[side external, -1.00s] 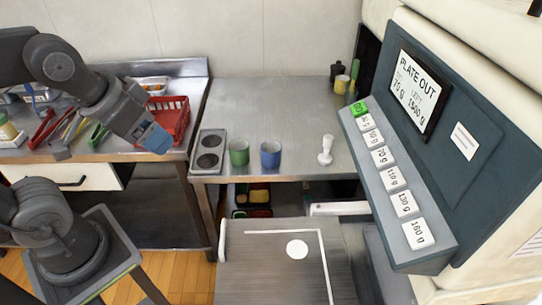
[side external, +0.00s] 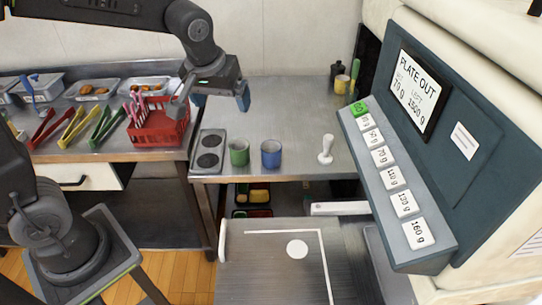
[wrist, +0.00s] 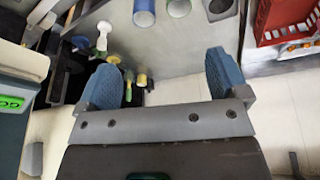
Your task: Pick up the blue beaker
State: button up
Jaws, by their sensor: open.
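The blue beaker (side external: 271,155) stands upright near the front edge of the steel counter, right of a green beaker (side external: 239,153). In the wrist view the blue beaker (wrist: 144,14) is at the top edge, partly cut off. My gripper (side external: 220,98), with blue finger pads, hangs above the rear left of the counter, behind and left of the blue beaker and apart from it. In the wrist view my gripper (wrist: 165,78) has its fingers wide apart with nothing between them.
A steel holder with two round wells (side external: 210,152) sits left of the green beaker. A white pestle-like tool (side external: 326,149) stands to the right. A red basket (side external: 158,128) and several coloured tongs lie on the left bench. The control panel (side external: 395,180) bounds the right side.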

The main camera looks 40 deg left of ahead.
jog(key=w+d+f+n+g+y, duration=0.15)
jog(key=w+f+n, duration=0.25)
jog(key=w+f, duration=0.85)
send_near(271, 151)
jog(key=f, duration=0.2)
jog(key=s, duration=0.1)
jog(key=shift+a+f+n, duration=0.3)
jog(key=shift+f, duration=0.1)
jog(key=shift+d+x, duration=0.2)
jog(key=shift+x, duration=1.15)
jog(key=shift+d+x, duration=0.2)
jog(key=shift+x, duration=1.1)
jog(key=shift+w+f, duration=0.1)
jog(key=shift+w, duration=0.05)
jog(key=c, duration=1)
